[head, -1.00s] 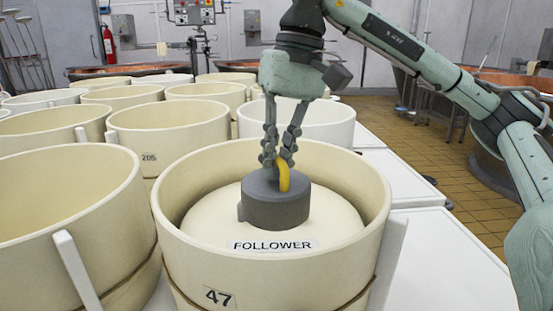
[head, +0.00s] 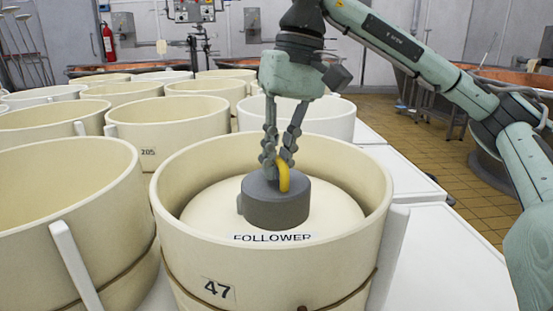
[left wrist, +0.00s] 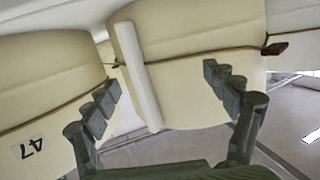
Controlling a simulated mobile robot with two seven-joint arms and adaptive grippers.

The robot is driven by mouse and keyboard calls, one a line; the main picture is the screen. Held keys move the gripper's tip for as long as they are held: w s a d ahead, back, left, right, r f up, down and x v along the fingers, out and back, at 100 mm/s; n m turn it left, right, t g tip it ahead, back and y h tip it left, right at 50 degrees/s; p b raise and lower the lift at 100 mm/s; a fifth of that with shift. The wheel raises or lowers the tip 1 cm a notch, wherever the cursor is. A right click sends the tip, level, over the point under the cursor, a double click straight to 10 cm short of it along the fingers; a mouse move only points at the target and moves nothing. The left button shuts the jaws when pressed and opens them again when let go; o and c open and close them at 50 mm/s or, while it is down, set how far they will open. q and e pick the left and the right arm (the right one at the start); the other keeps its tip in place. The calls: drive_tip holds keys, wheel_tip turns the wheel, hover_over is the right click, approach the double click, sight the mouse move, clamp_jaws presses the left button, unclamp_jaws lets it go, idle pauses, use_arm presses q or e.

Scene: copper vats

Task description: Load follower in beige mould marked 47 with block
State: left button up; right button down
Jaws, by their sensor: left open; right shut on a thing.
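The beige mould marked 47 (head: 221,268) stands at the front centre of the head view. The cream follower (head: 340,207) lies inside it, its label partly hidden by the front rim. A grey cylindrical block (head: 272,210) with a yellow handle (head: 284,178) is over the middle of the follower, upright; I cannot tell whether its base touches. My right gripper (head: 277,163) is shut on the handle from above. My left gripper (left wrist: 160,82) is open and empty in the left wrist view, outside the moulds; the mould marked 47 (left wrist: 50,110) shows at its left.
Another beige mould (head: 70,190) stands close on the left, and a mould marked 205 (head: 170,128) behind. A white mould (head: 325,118) stands behind mould 47. Several more moulds fill the back left. The white table top (head: 450,260) is clear on the right.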

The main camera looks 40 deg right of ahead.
sight(277, 181)
drive_tip(key=shift+f+b, duration=0.3)
drive_tip(key=shift+b, duration=0.05)
drive_tip(key=shift+f+b, duration=0.4)
drive_tip(key=shift+f, duration=0.05)
drive_tip(key=shift+f+b, duration=0.3)
drive_tip(key=shift+f, duration=0.1)
drive_tip(key=shift+f+b, duration=0.4)
drive_tip(key=shift+f, duration=0.05)
drive_tip(key=shift+f+b, duration=0.65)
drive_tip(key=shift+f, duration=0.1)
use_arm(q)
drive_tip(key=s+d+r+t+h, duration=0.1)
drive_tip(key=s+r+t+h, duration=0.1)
drive_tip(key=r+t, duration=0.3)
drive_tip(key=s+d+r+t+h, duration=0.1)
drive_tip(key=r+t, duration=0.4)
drive_tip(key=r, duration=0.6)
drive_tip(key=shift+s+r+h+b, duration=0.15)
drive_tip(key=shift+s+h+b, duration=0.4)
drive_tip(key=shift+s, duration=0.25)
use_arm(e)
drive_tip(key=shift+f, duration=0.5)
use_arm(q)
drive_tip(key=shift+f+b, duration=0.65)
drive_tip(key=shift+f, duration=0.1)
use_arm(e)
drive_tip(key=shift+f, duration=0.85)
use_arm(q)
drive_tip(key=shift+d, duration=0.1)
